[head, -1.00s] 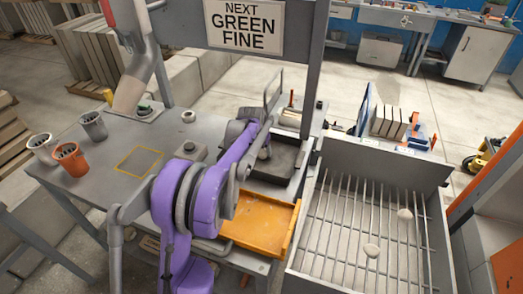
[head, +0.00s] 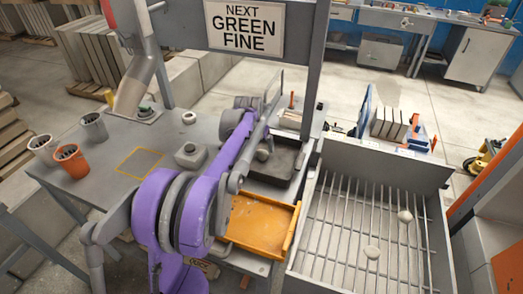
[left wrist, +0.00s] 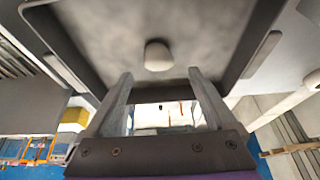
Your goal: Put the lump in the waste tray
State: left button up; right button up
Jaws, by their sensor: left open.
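A small pale rounded lump (head: 262,154) lies in a dark grey tray (head: 285,172) at the middle of the bench; in the left wrist view the lump (left wrist: 158,55) sits on the tray's greyish floor. My left gripper (left wrist: 159,74) is open, its two fingers apart just below the lump in that picture, with nothing between them. I cannot tell its exact height over the tray. In the head view my purple arm partly hides the tray. An orange tray (head: 262,222) lies in front of the dark one. No label shows which is the waste tray. My right gripper is not in view.
A large mould with metal bars (head: 325,215) stands at the right, with two pale blobs (head: 404,216) on it. Cups (head: 72,160) stand at the bench's left. A post and a sign (head: 245,28) rise behind. An outlined square (head: 140,162) is clear.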

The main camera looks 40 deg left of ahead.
pick_arm(q)
jog(key=v, duration=0.6)
jog(key=shift+r, duration=0.2)
jog(key=shift+s, duration=0.1)
dwell(1.1)
